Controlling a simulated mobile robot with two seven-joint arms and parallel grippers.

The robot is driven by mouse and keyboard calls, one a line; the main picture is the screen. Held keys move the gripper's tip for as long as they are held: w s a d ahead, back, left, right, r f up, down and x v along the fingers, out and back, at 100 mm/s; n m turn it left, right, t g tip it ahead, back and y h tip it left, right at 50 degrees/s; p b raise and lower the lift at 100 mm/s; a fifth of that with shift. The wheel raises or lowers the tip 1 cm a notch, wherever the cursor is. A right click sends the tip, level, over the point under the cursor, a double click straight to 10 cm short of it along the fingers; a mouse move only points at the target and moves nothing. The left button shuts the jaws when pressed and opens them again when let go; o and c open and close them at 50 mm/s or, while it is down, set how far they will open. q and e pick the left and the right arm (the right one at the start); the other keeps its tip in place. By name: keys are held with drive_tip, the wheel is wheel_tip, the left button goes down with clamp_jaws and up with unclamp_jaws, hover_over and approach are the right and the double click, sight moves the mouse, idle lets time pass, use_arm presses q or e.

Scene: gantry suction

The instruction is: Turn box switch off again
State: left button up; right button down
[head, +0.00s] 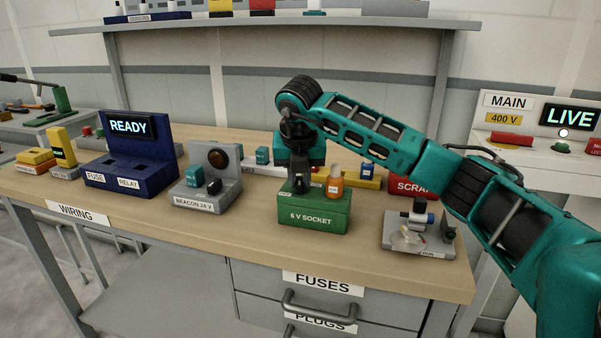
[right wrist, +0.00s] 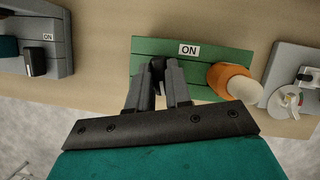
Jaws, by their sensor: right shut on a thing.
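The green box (head: 312,220), labelled 6 V SOCKET, stands near the front of the bench. My right gripper (head: 299,184) reaches down to its top from above. In the right wrist view, the gripper (right wrist: 158,76) is shut on the box's small black switch (right wrist: 157,63), mostly hidden between the fingers. An ON label (right wrist: 189,50) sits on the box top (right wrist: 150,48) beside the switch. An orange lamp (head: 335,184) with a pale top stands on the box, right of the fingers; it also shows in the wrist view (right wrist: 230,78). My left gripper is out of view.
Left of the box is the grey beacon box (head: 205,197), with its own black switch (right wrist: 35,62). Farther left is a blue READY unit (head: 130,170). A grey gauge fixture (head: 418,236) stands close on the right. A red SCRAP bin (head: 411,187) is behind it.

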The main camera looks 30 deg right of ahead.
drive_tip(key=shift+w+m+g+h, duration=0.1)
drive_tip(key=shift+m+g+h, duration=0.2)
drive_tip(key=shift+m, duration=1.2)
drive_tip(key=c, duration=1)
unclamp_jaws()
drive_tip(key=shift+c, duration=0.2)
drive_tip(key=shift+a, duration=0.1)
